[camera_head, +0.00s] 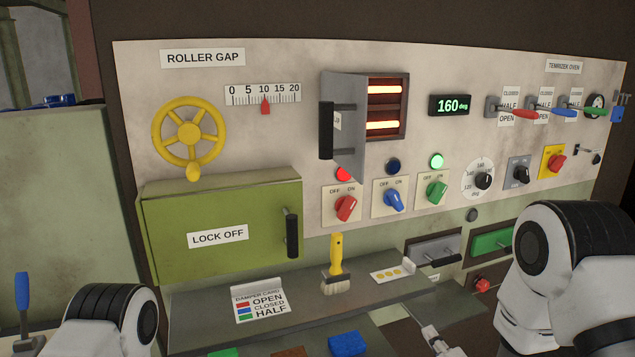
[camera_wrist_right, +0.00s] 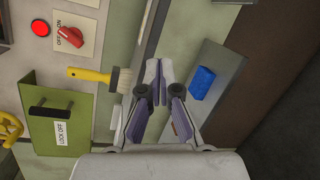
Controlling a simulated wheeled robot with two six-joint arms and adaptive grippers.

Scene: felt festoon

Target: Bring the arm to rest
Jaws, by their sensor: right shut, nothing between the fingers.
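My right gripper (camera_head: 432,335) shows at the bottom edge of the head view, below the panel's shelf, and is apart from the panel's handles. In the right wrist view its fingers (camera_wrist_right: 158,84) are together and empty. A yellow-handled brush (camera_wrist_right: 100,77) lies to their left and a blue block (camera_wrist_right: 202,83) to their right. My right arm (camera_head: 560,270) fills the lower right of the head view. Part of my left arm (camera_head: 108,322) shows at the lower left, and its gripper is out of view.
The panel (camera_head: 270,125) carries a yellow wheel (camera_head: 190,135), a green LOCK OFF door (camera_head: 222,222), an open oven door (camera_head: 343,120) and coloured switches. A shelf (camera_head: 200,305) juts out with a brush (camera_head: 336,265) and a card (camera_head: 260,304). A blue block (camera_head: 348,344) is below.

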